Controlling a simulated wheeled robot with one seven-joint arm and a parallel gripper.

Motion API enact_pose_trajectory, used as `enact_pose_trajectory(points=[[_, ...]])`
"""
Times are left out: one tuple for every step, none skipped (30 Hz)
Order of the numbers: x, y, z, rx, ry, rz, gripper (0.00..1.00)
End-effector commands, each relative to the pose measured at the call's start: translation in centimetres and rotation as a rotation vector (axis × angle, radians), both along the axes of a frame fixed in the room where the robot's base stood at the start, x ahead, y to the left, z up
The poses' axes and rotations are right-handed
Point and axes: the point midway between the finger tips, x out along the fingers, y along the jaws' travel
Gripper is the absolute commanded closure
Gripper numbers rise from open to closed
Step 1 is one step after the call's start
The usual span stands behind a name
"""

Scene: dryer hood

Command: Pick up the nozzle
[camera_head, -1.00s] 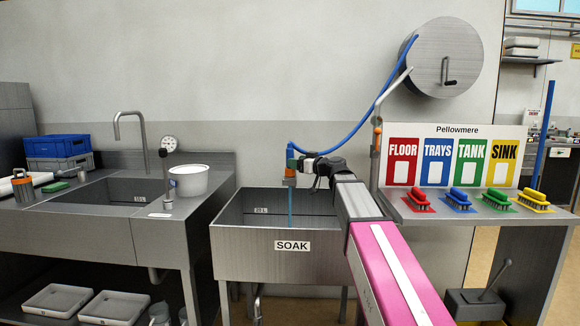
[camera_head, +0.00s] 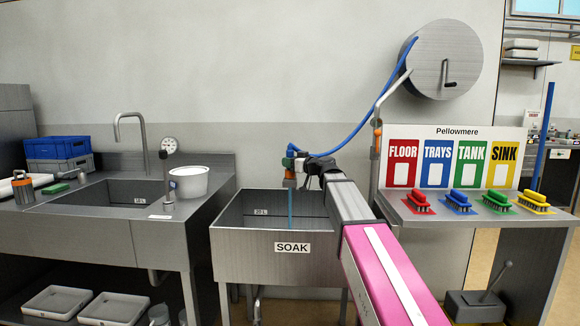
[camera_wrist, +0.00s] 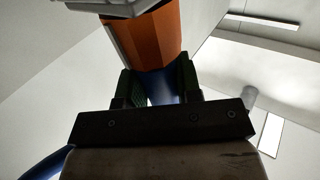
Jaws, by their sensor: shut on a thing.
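The nozzle (camera_head: 290,174) has an orange section and hangs at the end of the blue hose over the soak sink. In the wrist view its orange body (camera_wrist: 155,38) runs to the top, with a blue part (camera_wrist: 160,84) below it. My gripper (camera_head: 293,162) is shut on the blue part, one green-padded finger on each side in the wrist view (camera_wrist: 158,86). A thin blue streak (camera_head: 290,208) drops from below the nozzle into the sink. The nozzle's upper end is partly hidden by the fingers.
The soak sink (camera_head: 232,241) is below the nozzle. The blue hose (camera_head: 352,132) arcs up to the wall reel (camera_head: 444,58). A white bucket (camera_head: 188,183) and a gauge post (camera_head: 167,180) stand at left. The side table (camera_head: 470,217) with several brushes is at right.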

Motion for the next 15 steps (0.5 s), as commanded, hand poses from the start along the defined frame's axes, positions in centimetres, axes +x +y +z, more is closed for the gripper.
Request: enact_pose_trajectory(points=[[0.0,0.0,0.1,0.001,-0.001,0.000,0.92],[0.0,0.0,0.1,0.001,-0.001,0.000,0.92],[0.0,0.0,0.3,0.001,-0.001,0.000,0.92],[0.0,0.0,0.4,0.001,0.000,0.000,0.92],[0.0,0.0,0.5,0.001,0.000,0.000,0.92],[0.0,0.0,0.8,0.002,0.000,0.000,0.92],[0.0,0.0,1.0,0.002,-0.001,0.000,0.92],[0.0,0.0,1.3,0.002,-0.001,0.000,0.92],[0.0,0.0,1.8,0.001,-0.002,0.000,0.92],[0.0,0.0,2.1,0.000,-0.003,0.000,0.92],[0.0,0.0,2.5,0.000,-0.003,0.000,0.92],[0.1,0.0,3.0,0.001,-0.002,0.000,0.92],[0.1,0.0,3.5,0.001,-0.002,0.001,0.92],[0.1,0.0,4.0,0.000,-0.003,0.001,0.92],[-0.5,0.1,4.6,0.001,-0.002,0.001,0.92]])
